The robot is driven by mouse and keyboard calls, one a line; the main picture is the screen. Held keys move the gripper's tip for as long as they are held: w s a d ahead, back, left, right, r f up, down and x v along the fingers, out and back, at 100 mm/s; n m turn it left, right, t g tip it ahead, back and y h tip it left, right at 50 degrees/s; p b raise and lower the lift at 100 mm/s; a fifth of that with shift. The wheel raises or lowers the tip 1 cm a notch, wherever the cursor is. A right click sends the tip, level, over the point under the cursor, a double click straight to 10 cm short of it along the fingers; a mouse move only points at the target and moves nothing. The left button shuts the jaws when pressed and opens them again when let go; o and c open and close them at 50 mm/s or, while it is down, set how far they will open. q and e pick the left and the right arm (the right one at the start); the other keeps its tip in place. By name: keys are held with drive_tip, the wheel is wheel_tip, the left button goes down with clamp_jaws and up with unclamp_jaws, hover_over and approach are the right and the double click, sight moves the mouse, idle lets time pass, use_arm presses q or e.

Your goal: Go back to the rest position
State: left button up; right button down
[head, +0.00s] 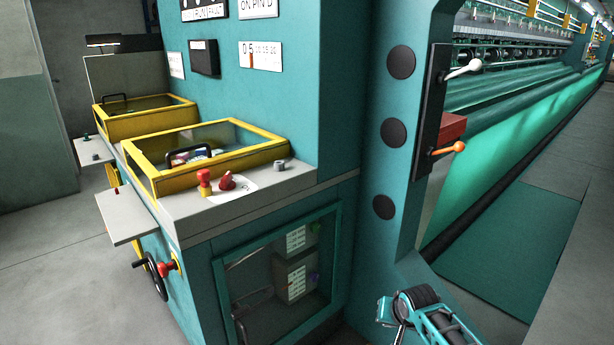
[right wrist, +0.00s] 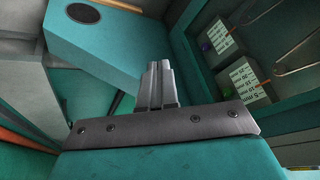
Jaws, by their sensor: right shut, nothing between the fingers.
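My right arm (head: 425,312) shows at the bottom edge of the head view, right of centre, low in front of the teal machine (head: 275,100). In the right wrist view my right gripper (right wrist: 158,65) has its two grey fingers together with nothing between them. It points towards the teal machine's lower body, and no contact shows. My left gripper is in neither view.
A glass-windowed cabinet (head: 218,265) with labelled boxes is low on the machine. A grey ledge (head: 190,215) carries a red knob (head: 228,181) and yellow-framed lids (head: 157,178). Levers (head: 460,69) stick out from the column at right. Grey floor (head: 50,270) is clear at left.

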drive_tip(key=s+d+r+m+h, duration=0.1)
drive_tip(key=s+d+r+h, duration=0.15)
drive_tip(key=d, duration=1.25)
drive_tip(key=s+d+r+m+h, duration=0.1)
drive_tip(key=d+r+h, duration=0.2)
drive_tip(key=d, duration=1.3)
drive_tip(key=s+a+f+n+t+y, duration=0.25)
drive_tip(key=s+a+f+n, duration=0.5)
drive_tip(key=s+a, duration=0.45)
drive_tip(key=s+a+r+n+t+y, duration=0.1)
drive_tip(key=s+a+n+y, duration=0.1)
drive_tip(key=s+a, duration=0.4)
drive_tip(key=s+a+r+n+y, duration=0.2)
drive_tip(key=s+a+n, duration=0.15)
drive_tip(key=s, duration=0.45)
drive_tip(key=a+m+t, duration=0.1)
drive_tip(key=a+m, duration=0.4)
drive_tip(key=a, duration=0.6)
drive_tip(key=shift+a+m, duration=0.2)
drive_tip(key=shift+m, duration=0.2)
